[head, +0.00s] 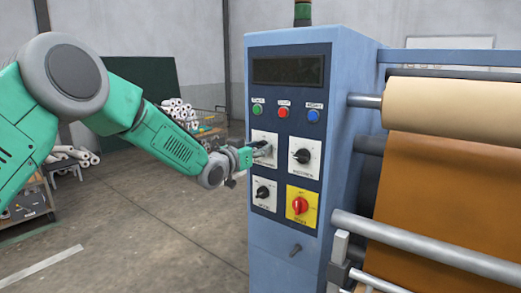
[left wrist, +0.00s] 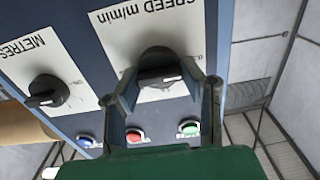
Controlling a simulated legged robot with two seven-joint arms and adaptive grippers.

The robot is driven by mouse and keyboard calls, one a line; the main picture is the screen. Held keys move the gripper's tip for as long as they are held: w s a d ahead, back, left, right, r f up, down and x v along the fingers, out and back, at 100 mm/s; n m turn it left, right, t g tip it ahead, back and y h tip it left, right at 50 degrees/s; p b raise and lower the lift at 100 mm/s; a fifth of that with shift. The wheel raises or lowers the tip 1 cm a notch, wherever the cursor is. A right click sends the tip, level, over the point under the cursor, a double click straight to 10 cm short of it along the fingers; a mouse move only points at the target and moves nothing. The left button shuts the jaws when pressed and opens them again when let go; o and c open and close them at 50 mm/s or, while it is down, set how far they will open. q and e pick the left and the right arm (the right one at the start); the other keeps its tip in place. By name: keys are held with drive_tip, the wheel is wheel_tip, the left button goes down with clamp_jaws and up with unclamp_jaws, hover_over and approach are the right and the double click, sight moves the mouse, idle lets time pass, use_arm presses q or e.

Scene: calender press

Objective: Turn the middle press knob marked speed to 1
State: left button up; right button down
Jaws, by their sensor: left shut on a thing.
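The speed knob (left wrist: 158,60) is a black round knob on a white plate lettered "SPEED m/min" (left wrist: 138,20), seen upside down in the left wrist view. In the head view its white plate (head: 264,161) is the upper left one on the blue press cabinet, and the gripper partly hides the knob. My left gripper (head: 260,150) is shut on the knob, with one finger on each side of it in the left wrist view (left wrist: 168,92). A white mark shows on the knob's grip, but the number it points at cannot be read. My right gripper is not in view.
Right of it is another black knob (head: 302,156), lettered "METRES" in the wrist view. Below are a smaller knob (head: 263,192) and a red rotary switch (head: 299,205) on yellow. Green, red and blue buttons (head: 284,113) sit above. Rollers (head: 455,104) stand at right.

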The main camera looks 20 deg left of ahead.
use_arm(q)
drive_tip(key=shift+f+m, duration=0.3)
drive_tip(key=m+b, duration=0.1)
drive_tip(key=m, duration=0.2)
drive_tip(key=shift+s+d+f+b, duration=0.1)
drive_tip(key=shift+f+b, duration=0.05)
drive_tip(key=shift+b, duration=0.15)
drive_tip(key=m+b, duration=0.2)
drive_tip(key=m, duration=0.3)
drive_tip(key=shift+d+f, duration=0.1)
idle(0.4)
drive_tip(key=o, duration=1.2)
drive_tip(key=shift+c, duration=0.2)
drive_tip(key=shift+r, duration=0.2)
